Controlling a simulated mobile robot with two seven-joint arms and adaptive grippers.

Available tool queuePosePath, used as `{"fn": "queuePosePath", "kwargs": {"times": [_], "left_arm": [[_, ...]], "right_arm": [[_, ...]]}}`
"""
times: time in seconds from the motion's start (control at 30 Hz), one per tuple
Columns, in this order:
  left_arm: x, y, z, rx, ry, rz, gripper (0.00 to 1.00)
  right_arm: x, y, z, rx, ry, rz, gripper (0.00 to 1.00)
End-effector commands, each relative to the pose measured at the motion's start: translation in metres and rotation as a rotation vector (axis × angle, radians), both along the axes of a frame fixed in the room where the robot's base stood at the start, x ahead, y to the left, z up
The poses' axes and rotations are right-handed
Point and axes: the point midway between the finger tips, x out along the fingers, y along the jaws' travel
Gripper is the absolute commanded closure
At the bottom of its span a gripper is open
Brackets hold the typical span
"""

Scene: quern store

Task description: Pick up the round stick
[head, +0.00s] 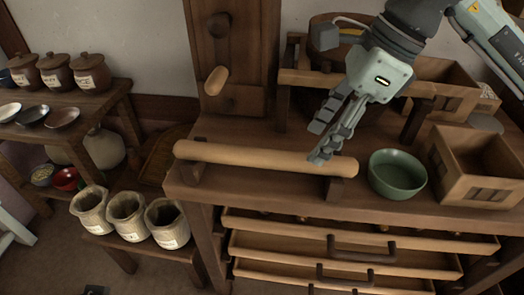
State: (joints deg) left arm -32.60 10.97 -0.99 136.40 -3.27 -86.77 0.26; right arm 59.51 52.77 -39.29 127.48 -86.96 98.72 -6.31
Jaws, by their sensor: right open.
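The round stick (265,158) is a long, pale wooden rod. It lies left to right across two dark supports near the front edge of the wooden counter (240,190). My right gripper (321,142) comes in from the upper right, open, with its fingers pointing down and left. Its fingertips are over the right part of the stick, close to it. One finger overlaps the stick in the picture; I cannot tell whether it touches. Nothing is between the fingers. My left gripper is not in view.
A green bowl (397,174) stands just right of the stick's end, with a wooden box (478,165) beyond it. A raised shelf (312,78) stands behind. Partly open drawers (330,256) are below the counter. Several sacks (127,215) stand on a low bench at left.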

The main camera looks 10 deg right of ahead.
Motion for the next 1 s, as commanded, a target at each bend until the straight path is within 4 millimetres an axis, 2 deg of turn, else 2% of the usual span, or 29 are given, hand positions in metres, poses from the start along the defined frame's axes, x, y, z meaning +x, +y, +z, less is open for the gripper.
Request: {"fn": "queuePosePath", "kwargs": {"times": [0.17, 0.3, 0.63, 1.0], "left_arm": [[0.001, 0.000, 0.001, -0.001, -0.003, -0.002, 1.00], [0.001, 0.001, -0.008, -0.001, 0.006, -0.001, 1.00], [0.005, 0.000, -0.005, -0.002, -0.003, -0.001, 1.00], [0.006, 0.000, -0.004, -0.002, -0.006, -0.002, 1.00]], "right_arm": [[0.002, 0.013, -0.022, 0.002, 0.005, 0.002, 0.47], [0.005, 0.020, -0.040, 0.003, 0.004, 0.002, 0.47], [0.006, 0.023, -0.047, 0.003, 0.001, 0.001, 0.47], [0.006, 0.023, -0.047, 0.004, 0.001, 0.001, 0.93]]}}
